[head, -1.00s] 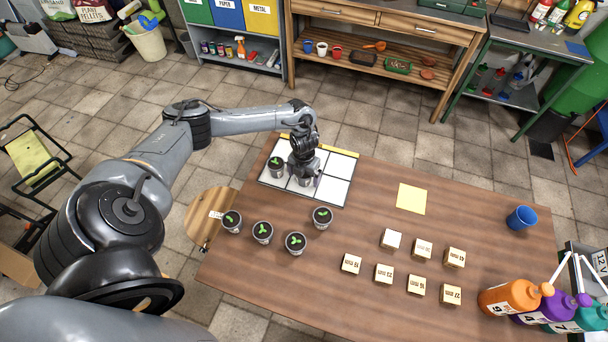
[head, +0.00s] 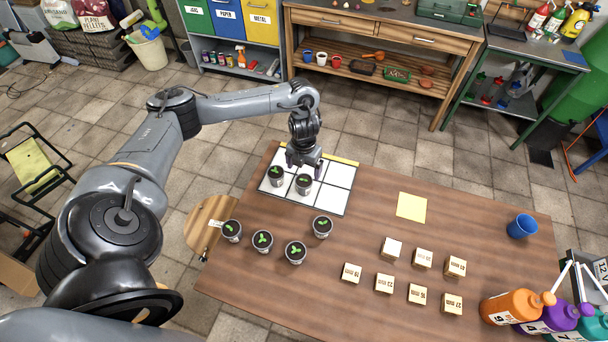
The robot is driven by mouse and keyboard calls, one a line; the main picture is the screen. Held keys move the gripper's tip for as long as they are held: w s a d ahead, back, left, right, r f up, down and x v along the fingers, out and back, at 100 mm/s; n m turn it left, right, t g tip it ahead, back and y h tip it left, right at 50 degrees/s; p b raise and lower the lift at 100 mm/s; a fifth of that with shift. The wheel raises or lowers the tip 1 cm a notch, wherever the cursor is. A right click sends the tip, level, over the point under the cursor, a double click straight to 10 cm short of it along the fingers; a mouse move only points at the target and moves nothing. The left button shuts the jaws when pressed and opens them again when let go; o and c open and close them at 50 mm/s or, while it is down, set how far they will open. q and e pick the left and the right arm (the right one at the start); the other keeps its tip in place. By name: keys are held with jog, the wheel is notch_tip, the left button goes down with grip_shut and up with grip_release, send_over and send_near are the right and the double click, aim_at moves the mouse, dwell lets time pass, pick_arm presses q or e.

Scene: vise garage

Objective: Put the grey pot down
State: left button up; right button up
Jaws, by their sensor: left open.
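A grey pot (head: 303,185) with a green seedling stands upright on the white gridded tray (head: 335,199), in the middle of the cells that show. My left gripper (head: 304,170) is open just above and behind this pot, its fingers apart from each other. Whether a finger touches the pot I cannot tell. A second grey pot (head: 276,177) stands on the tray just left of it. Several more grey pots with seedlings, such as the one nearest the tray (head: 322,226), stand on the brown table (head: 370,235) in front of the tray. My right gripper is not in view.
Several small labelled wooden blocks (head: 415,293) stand on the table's right half. A yellow sheet (head: 411,206) lies behind them, and a blue cup (head: 521,226) stands near the right edge. The tray's right cells are empty.

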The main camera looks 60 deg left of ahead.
pick_arm(q)
notch_tip(320, 180, up, 2)
jog(key=shift+r+p, duration=0.15)
jog(key=shift+p, duration=0.15)
dwell(0.3)
